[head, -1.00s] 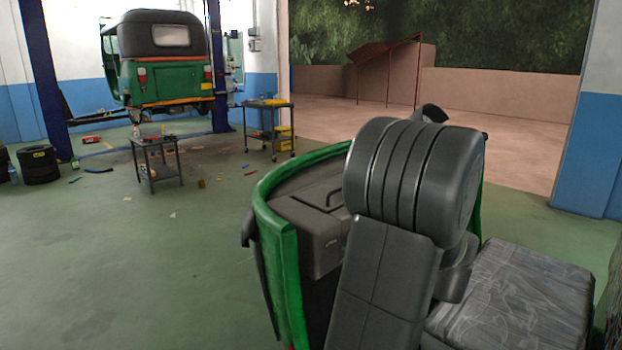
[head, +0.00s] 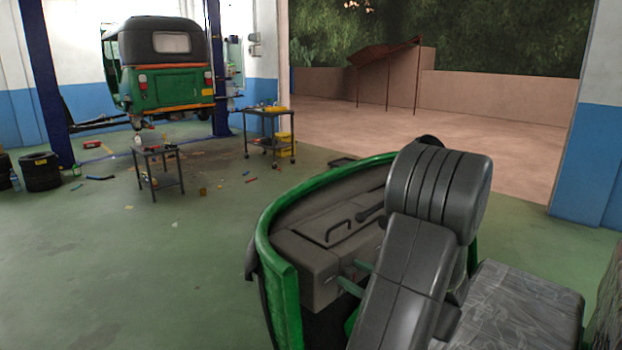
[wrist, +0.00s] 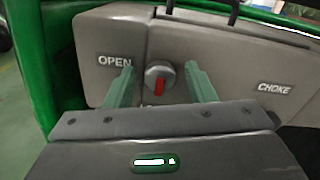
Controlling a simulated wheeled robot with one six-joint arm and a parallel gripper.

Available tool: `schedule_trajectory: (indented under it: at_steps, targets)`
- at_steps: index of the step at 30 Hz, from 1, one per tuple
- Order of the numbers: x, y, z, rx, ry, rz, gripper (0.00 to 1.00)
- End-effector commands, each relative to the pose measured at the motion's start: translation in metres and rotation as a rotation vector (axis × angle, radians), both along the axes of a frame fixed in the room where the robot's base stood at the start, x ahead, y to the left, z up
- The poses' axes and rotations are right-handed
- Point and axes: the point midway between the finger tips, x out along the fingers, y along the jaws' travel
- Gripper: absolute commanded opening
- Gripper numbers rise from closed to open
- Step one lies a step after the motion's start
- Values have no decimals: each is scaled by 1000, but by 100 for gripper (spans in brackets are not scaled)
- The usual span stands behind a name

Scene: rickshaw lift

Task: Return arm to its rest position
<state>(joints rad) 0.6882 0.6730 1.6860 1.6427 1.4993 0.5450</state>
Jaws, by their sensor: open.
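My arm (head: 405,260) is bent over the green-rimmed front of the vehicle in the head view. My gripper (wrist: 159,72) shows two pale green fingers standing apart, with nothing held between them. Its fingers also show in the head view (head: 356,276), in front of the grey dashboard box. In the wrist view a round knob (wrist: 158,76) with a red mark pointing down appears between the fingers. I cannot tell whether a finger touches the panel (wrist: 235,62), which carries the words OPEN and CHOKE.
The green rim (head: 285,275) curves around the dashboard box (head: 310,268). A patterned grey seat (head: 520,305) is at the lower right. A raised green rickshaw (head: 165,75), a small table (head: 158,153) and a tool cart (head: 268,115) stand farther back.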

Motion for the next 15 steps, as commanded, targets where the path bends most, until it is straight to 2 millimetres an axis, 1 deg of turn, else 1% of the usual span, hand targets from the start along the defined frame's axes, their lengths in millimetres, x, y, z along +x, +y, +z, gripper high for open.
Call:
schedule_trajectory:
  at_steps: [1, 15]
  targets:
    - [0, 0, 5, 28, 27, 0, 50]
    - [0, 0, 3, 277, 275, 0, 50]
